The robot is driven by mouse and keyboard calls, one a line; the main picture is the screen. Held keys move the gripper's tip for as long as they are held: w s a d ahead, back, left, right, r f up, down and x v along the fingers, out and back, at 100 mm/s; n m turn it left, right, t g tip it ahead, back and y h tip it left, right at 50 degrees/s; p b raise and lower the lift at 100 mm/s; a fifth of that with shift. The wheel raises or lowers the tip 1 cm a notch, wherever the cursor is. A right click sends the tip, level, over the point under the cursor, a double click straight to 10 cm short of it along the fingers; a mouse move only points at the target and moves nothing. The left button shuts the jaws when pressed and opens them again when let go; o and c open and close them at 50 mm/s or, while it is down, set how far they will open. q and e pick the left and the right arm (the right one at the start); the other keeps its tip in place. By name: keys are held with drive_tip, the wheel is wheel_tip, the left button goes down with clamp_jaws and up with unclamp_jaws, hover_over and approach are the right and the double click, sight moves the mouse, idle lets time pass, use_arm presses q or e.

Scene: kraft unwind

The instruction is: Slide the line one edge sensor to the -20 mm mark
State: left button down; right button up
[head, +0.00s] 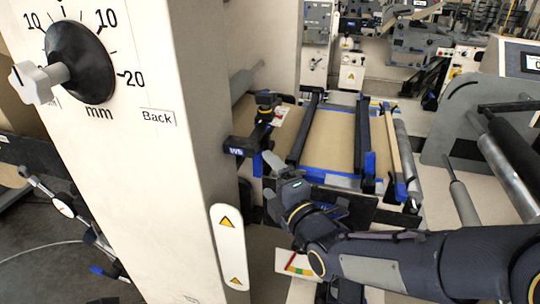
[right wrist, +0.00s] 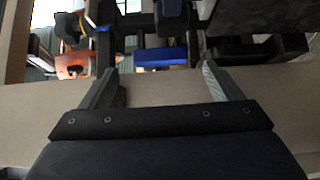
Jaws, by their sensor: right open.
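A black sensor-like head with a yellow band (head: 266,104) sits beside the brown web, behind the white column; I cannot tell for sure that it is the line one edge sensor. A black block with a blue label (head: 238,152) is below it, at the column's edge. My right gripper (head: 273,172) is just right of and below that block. In the right wrist view its two fingers (right wrist: 163,78) are apart with nothing between them, and a blue part (right wrist: 160,57) lies beyond the tips. No -20 mm mark on a sensor scale is readable. My left gripper is not in view.
The white column (head: 190,130) at left carries a black dial (head: 82,62) with numbers, "mm" and "Back". The brown web (head: 328,140) runs between dark and blue bars. Rollers (head: 505,178) stand at right.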

sight(258, 167)
drive_tip(key=p+x, duration=0.1)
drive_tip(key=x, duration=0.5)
drive_tip(key=shift+w+a+f, duration=0.1)
drive_tip(key=shift+w+a, duration=0.1)
drive_tip(key=shift+w, duration=0.1)
drive_tip(key=c, duration=1.4)
drive_tip(key=shift+s+f+b, duration=0.15)
drive_tip(key=shift+s+b, duration=0.05)
drive_tip(key=shift+b, duration=0.45)
drive_tip(key=shift+s+a, duration=0.1)
drive_tip(key=shift+r, duration=0.2)
drive_tip(key=o, duration=1.4)
